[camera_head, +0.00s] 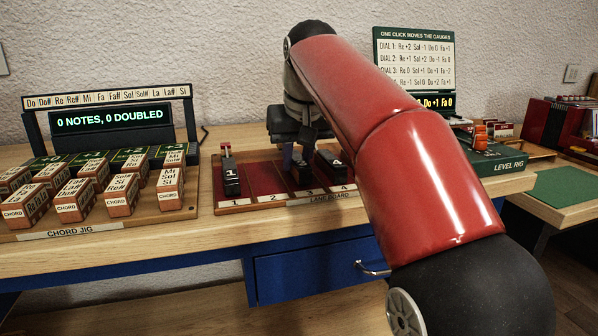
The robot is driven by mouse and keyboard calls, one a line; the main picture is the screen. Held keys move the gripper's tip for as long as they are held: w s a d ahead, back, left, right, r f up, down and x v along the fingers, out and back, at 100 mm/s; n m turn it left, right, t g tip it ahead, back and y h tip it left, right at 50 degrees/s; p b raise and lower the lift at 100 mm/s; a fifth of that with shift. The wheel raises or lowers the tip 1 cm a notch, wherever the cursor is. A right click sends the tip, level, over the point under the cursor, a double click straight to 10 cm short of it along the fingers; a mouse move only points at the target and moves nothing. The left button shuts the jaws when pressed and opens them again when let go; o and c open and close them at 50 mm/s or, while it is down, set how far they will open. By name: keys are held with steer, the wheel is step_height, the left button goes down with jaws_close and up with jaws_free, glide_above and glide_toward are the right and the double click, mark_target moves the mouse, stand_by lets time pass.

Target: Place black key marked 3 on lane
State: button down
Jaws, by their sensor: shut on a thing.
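The lane board (262,184) is a dark red tray with lanes labelled 1 to 4 along its front edge. One black key (231,178) stands in lane 1. Another black key (333,166), whose mark looks like a 4, stands toward lane 4. Between them, a black key (301,174) is in my gripper (300,153), at or just above lane 3. Its mark is too small to read surely, and I cannot tell whether it touches the board. My gripper is shut on this key and partly hides its upper part. Lane 2 shows no key.
The chord jig (110,226) with several chord blocks is at the left, below a note display (112,117). The level rig (497,163) and its green-topped sign (414,60) are at the right. My red arm covers the bench right of the lane board.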

steer(key=shift+f, duration=0.1)
steer(key=c, duration=1.2)
jaws_free()
steer(key=shift+c, duration=0.2)
steer(key=shift+r, duration=0.3)
steer(key=p+v, duration=0.4)
steer(key=v, duration=0.7)
steer(key=shift+r+p, duration=0.3)
steer(key=shift+p, duration=0.05)
